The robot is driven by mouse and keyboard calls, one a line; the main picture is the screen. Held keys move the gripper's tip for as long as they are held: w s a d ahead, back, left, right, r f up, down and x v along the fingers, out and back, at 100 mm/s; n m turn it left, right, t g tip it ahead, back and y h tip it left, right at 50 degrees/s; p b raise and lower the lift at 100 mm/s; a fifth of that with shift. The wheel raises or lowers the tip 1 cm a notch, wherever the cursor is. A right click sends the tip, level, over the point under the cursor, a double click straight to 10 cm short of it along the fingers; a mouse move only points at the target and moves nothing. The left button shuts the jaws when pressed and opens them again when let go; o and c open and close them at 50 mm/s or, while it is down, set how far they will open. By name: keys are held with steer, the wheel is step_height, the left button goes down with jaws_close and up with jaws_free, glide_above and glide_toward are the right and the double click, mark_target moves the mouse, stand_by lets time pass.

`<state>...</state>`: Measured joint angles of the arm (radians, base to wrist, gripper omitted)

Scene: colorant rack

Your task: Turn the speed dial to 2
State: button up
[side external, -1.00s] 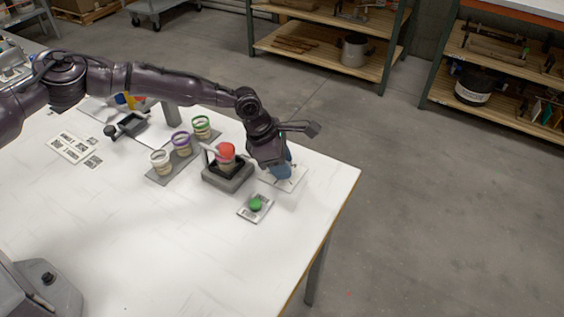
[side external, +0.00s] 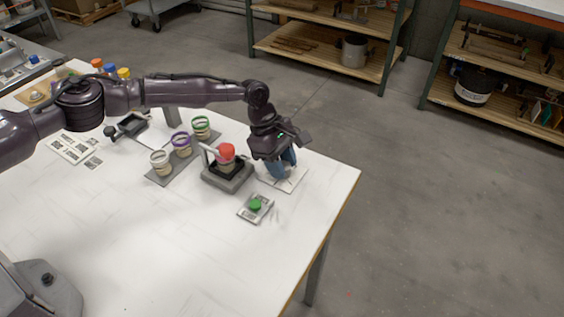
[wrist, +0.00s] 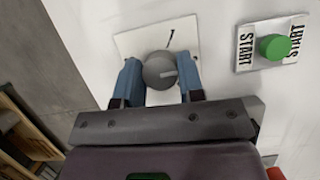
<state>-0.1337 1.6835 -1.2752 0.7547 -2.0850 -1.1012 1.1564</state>
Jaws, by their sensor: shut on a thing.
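In the side external view my gripper (side external: 283,172) points down over the white plate (side external: 297,181), and the dial itself is hidden behind the fingers.
A green START button (side external: 255,204) is close in front of the plate; it also shows in the wrist view (wrist: 274,47). A grey stand (side external: 228,181) with a red-topped container (side external: 226,151) stands just left of my gripper. Several cups stand further left. The table's right edge is near.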

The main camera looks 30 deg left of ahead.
stand_by(0.3)
steer(key=o, duration=0.9)
steer(key=v, duration=1.3)
steer(key=shift+d, duration=0.1)
